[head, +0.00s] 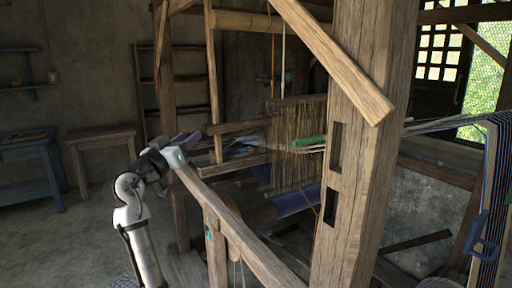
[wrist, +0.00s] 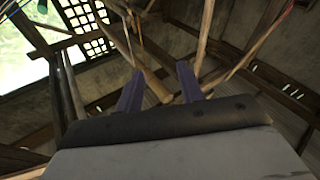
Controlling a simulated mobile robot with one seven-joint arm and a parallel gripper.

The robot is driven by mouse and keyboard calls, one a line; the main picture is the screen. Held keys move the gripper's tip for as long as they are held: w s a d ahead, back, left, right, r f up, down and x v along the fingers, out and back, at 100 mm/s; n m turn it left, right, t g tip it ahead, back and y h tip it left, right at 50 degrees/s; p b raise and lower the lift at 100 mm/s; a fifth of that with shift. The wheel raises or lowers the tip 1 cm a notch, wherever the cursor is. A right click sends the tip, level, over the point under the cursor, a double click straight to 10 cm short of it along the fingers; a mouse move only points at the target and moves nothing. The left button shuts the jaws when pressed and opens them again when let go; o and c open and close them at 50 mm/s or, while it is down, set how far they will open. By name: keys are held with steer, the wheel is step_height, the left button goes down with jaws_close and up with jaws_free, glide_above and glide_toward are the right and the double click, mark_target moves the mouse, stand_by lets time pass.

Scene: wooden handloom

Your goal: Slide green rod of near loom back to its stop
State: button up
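The green rod (head: 308,141) lies level in the near loom, at the right end of the hanging heddle threads (head: 297,165). A thick upright post (head: 360,130) stands just right of it and hides anything behind. My gripper (head: 187,138) is at the loom's left side, above the sloping front beam, well left of the rod and apart from it. In the wrist view its two dark purple fingers (wrist: 158,78) stand apart with nothing between them. I cannot make out the rod clearly in the wrist view.
The sloping beam (head: 245,240) runs below my gripper to the lower right. A diagonal brace (head: 335,65) crosses above. Striped warp cloth (head: 492,190) hangs at the right. A wooden stool (head: 100,140) and blue table (head: 30,160) stand left; the floor before them is clear.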

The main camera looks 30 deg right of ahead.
steer(key=s+d+f+m+g+h, duration=0.25)
steer(key=d+g, duration=0.25)
steer(key=d, duration=0.4)
steer(key=m+g, duration=0.5)
steer(key=g, duration=0.2)
glide_toward(301, 142)
steer(key=shift+n+y, duration=0.25)
steer(key=shift+n, duration=0.1)
steer(key=d+p, duration=0.1)
steer(key=d, duration=0.2)
steer(key=d+p, duration=0.1)
steer(key=d, duration=0.3)
steer(key=w+d+p, duration=0.1)
steer(key=d, duration=0.2)
steer(key=shift+w+d, duration=0.1)
steer(key=shift+d, duration=0.15)
steer(key=shift+d+p, duration=0.4)
steer(key=shift+d, duration=0.3)
steer(key=shift+c, duration=0.5)
steer(key=shift+w, duration=0.1)
jaws_close()
